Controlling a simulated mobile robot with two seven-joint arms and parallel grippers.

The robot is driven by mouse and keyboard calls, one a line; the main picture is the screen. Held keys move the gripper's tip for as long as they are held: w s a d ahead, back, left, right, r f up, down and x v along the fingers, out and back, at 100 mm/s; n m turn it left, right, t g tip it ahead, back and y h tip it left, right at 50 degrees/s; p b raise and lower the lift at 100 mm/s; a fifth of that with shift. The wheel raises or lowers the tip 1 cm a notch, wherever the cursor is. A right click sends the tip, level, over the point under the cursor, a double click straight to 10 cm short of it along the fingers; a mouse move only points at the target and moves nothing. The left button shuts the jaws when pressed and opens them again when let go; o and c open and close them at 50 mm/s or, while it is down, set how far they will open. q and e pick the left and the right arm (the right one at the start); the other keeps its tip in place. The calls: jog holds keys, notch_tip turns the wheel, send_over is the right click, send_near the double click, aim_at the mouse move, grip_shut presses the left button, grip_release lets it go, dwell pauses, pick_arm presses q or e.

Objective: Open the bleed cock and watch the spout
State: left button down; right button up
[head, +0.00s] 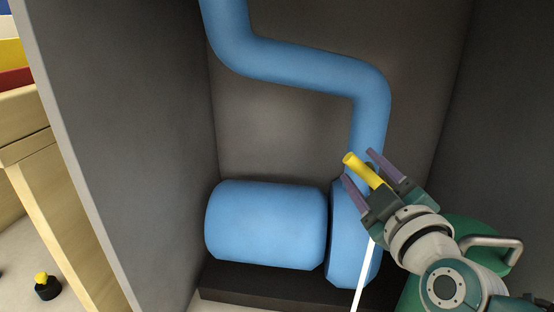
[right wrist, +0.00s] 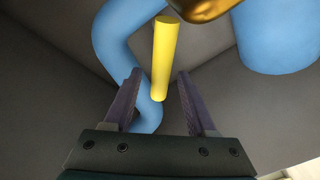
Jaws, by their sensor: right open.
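A yellow lever (head: 362,170), seemingly the bleed cock's handle, shows in front of the blue pipe at right of centre. My right gripper (head: 358,165) is open, with one purple finger on each side of the lever. In the right wrist view the yellow lever (right wrist: 164,58) points into the gap between the open fingers of my right gripper (right wrist: 159,74), with space on both sides. A brass part (right wrist: 195,8) shows at the top edge of that view; its join to the lever is not visible. I cannot make out the spout. My left gripper is not in view.
A blue pipe (head: 310,75) bends down to a blue rounded body (head: 265,225) on a dark plinth (head: 250,285). Grey walls (head: 110,110) close in on both sides. A green object with a metal handle (head: 490,243) stands at lower right. A thin white strip (head: 363,275) shows below my gripper.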

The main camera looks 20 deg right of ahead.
grip_shut()
dwell(0.3)
dwell(1.1)
